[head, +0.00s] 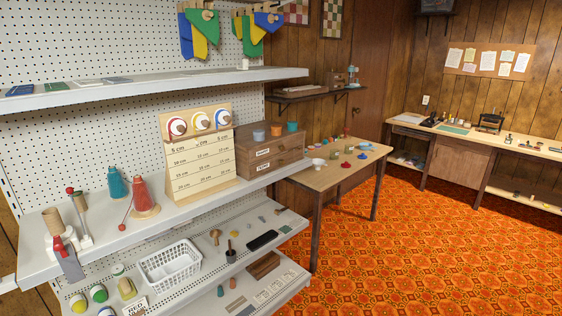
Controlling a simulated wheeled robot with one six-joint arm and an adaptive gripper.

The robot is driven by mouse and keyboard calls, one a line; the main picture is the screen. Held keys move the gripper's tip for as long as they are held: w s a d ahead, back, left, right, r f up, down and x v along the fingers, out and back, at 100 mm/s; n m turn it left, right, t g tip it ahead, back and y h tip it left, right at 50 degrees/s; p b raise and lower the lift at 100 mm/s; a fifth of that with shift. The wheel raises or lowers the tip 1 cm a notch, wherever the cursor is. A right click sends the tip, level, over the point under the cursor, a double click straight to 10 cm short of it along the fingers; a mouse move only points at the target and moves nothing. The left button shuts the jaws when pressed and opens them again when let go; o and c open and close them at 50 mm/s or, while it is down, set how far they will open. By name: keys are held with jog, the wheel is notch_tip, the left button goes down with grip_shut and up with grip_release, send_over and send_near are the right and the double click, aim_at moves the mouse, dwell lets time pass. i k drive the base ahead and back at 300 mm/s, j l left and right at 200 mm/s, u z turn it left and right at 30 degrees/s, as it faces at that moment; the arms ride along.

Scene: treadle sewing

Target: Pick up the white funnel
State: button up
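A small white, cup-shaped thing (318,163) stands on the left part of the wooden table (340,176) in the middle of the head view. It looks like the white funnel, but it is too small to be sure. It seems to have its wide end up, and nothing covers it. My gripper is not in view.
A white shelf unit (190,208) fills the left side, holding a white basket (170,265), a wooden drawer box (268,158) and several small tools. Several small coloured things lie on the table. The patterned orange floor (430,245) is clear right of the table, up to a long workbench (460,150).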

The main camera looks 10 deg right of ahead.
aim_at(317, 163)
jog(key=i+l+z, duration=0.6)
jog(key=l+z, duration=0.15)
jog(key=i+l+z, duration=0.2)
jog(key=i+z, duration=0.2)
jog(key=i+l+z, duration=0.1)
jog(key=i+z, duration=0.3)
jog(key=i, duration=1.7)
jog(key=i+l+u, duration=0.1)
jog(key=i+u, duration=0.3)
jog(key=i+l+u, duration=1.45)
jog(key=l+u, duration=0.2)
jog(key=i+l+u, duration=0.1)
jog(key=l+u, duration=0.3)
jog(key=l, duration=0.35)
jog(key=l+u, duration=0.4)
jog(key=l, duration=0.25)
jog(key=l+u, duration=0.4)
jog(key=l, duration=0.3)
